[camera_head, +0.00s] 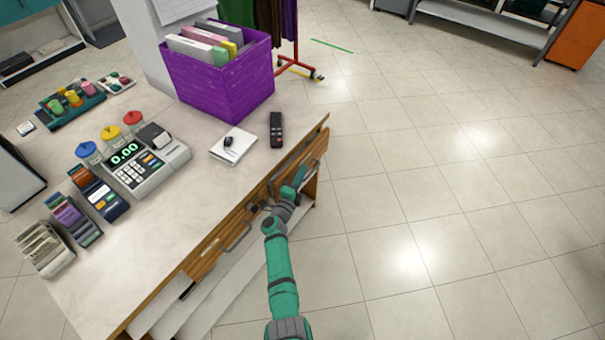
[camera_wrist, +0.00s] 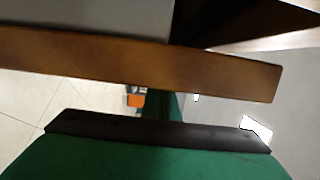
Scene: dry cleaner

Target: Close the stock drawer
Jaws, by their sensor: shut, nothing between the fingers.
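The stock drawer's wooden front (camera_head: 312,152) is at the right end of the counter's front side in the head view. It appears to stand out a little from the counter, though my arm covers part of it. In the wrist view a brown wooden board (camera_wrist: 130,65), likely the drawer front's edge, crosses the upper half. My gripper (camera_head: 297,180) is at the drawer front and is shut and empty. Its dark fingertip edge (camera_wrist: 160,130) shows below the board in the wrist view, with a narrow gap between them. I cannot tell whether it touches the drawer elsewhere.
The counter (camera_head: 185,215) carries a purple file box (camera_head: 220,80), a cash register (camera_head: 147,165), a remote (camera_head: 276,130) and a white pad (camera_head: 233,147). More drawer handles (camera_head: 235,240) project along its front. The tiled floor (camera_head: 430,200) to the right is clear.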

